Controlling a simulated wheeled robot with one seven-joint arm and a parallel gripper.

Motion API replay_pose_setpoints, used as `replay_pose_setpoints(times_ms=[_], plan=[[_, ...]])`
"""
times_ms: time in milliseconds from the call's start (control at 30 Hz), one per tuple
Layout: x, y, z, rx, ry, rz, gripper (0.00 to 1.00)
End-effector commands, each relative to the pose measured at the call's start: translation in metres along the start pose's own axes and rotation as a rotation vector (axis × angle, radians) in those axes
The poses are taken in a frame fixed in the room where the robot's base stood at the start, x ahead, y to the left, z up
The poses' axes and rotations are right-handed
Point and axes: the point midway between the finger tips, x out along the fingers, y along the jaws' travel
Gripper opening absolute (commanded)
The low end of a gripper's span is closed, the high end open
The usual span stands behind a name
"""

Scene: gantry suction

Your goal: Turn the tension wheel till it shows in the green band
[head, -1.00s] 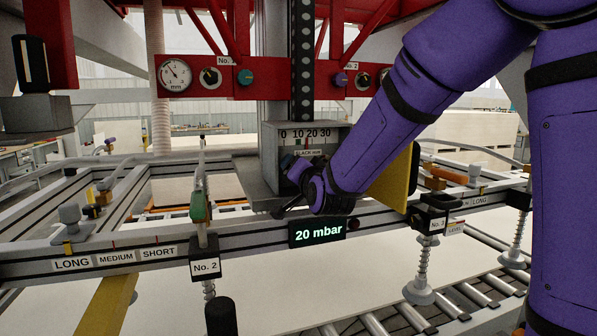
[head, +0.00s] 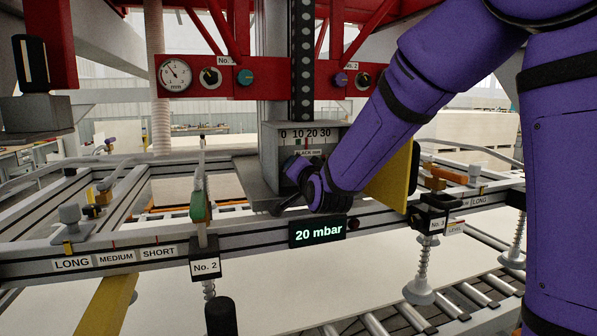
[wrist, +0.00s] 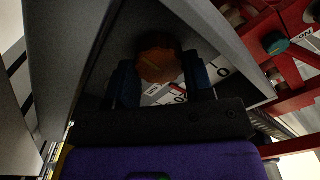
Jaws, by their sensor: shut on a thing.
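The tension wheel (wrist: 158,58) is an orange-brown knob in the wrist view, on the grey face of a housing. My gripper (wrist: 160,76) is shut on it, with one dark blue finger at each side. In the head view my gripper (head: 296,174) is at the front of the grey housing, below its scale, and hides the wheel. The slack scale (head: 306,134) reads 0, 10, 20, 30 in mm. A small green mark shows near the 10; I cannot make out a pointer against it.
A dark display (head: 317,232) reads 20 mbar on the beam just below my gripper. A yellow plate (head: 388,180) stands right of my wrist. A red panel (head: 240,77) with a mm dial (head: 175,73) and knobs is above. Suction cups (head: 420,290) hang from the frame.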

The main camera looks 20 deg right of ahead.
Motion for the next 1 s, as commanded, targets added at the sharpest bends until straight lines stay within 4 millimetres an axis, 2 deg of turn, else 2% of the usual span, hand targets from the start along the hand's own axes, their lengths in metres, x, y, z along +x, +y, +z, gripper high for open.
replay_pose_setpoints(times_ms=[700, 1000], plan=[[0.0001, 0.0032, -0.0006, 0.551, 0.004, 0.002, 0.24], [0.0001, 0.0036, -0.0001, 0.723, 0.004, 0.002, 0.24]])
